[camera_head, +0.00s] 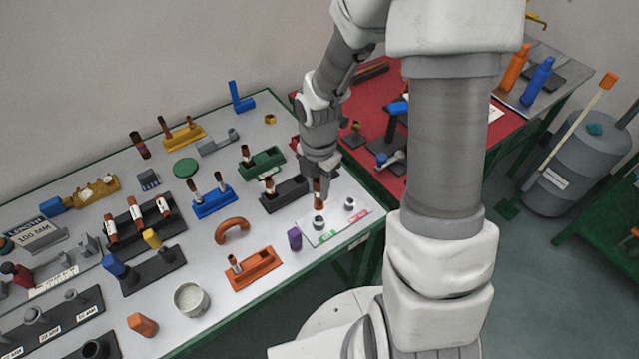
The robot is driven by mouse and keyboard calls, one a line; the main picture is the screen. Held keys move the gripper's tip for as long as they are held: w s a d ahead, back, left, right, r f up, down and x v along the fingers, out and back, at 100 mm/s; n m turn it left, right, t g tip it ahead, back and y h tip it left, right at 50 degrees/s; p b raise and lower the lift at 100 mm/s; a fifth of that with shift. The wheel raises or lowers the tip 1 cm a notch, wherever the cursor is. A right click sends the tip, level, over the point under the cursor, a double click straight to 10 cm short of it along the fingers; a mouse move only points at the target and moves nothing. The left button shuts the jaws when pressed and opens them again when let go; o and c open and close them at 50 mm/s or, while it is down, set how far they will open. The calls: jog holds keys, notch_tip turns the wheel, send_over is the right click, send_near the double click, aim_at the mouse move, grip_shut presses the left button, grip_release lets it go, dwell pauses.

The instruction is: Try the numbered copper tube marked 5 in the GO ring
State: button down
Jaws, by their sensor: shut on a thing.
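My gripper (320,176) points down and is shut on a copper tube (317,192), held roughly upright. Any number on the tube is too small to read. The ring nearer the green label, apparently the GO ring (319,224), is directly below the tube in the picture. The tube's lower end appears just above that ring; I cannot tell whether they touch. The other ring (350,204) stands to the right, nearer the red label.
A black holder (283,196) with tubes stands just left of my gripper. The table edge is close on the right.

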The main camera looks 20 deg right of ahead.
aim_at(319, 202)
jog(key=shift+r, duration=0.1)
jog(key=shift+f+b, duration=1.75)
jog(key=shift+f, duration=0.85)
jog(key=shift+f, duration=0.15)
jog(key=shift+f, duration=0.35)
jog(key=shift+r, duration=0.15)
jog(key=shift+r+p, duration=0.55)
jog(key=shift+p, duration=0.2)
jog(key=shift+f, duration=0.15)
dwell(1.2)
